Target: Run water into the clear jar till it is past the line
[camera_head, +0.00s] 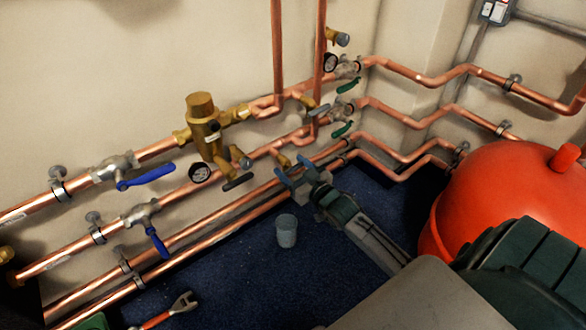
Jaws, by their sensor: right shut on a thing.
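The clear jar (286,231) stands upright on the dark blue floor, below the pipes. Its line and any water in it are too small to make out. My right gripper (297,176) reaches in from the lower right, with its blue fingers at the lower copper pipes, above and behind the jar. It is shut on the small brass tap (283,160) there; its fingers hide which part they hold. No stream of water shows. My left gripper is not in view.
Copper pipes with blue-handled valves (150,176) and a brass regulator (203,122) run along the wall. A red tank (490,190) stands at the right. A wrench (180,304) lies at the lower left. Floor around the jar is clear.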

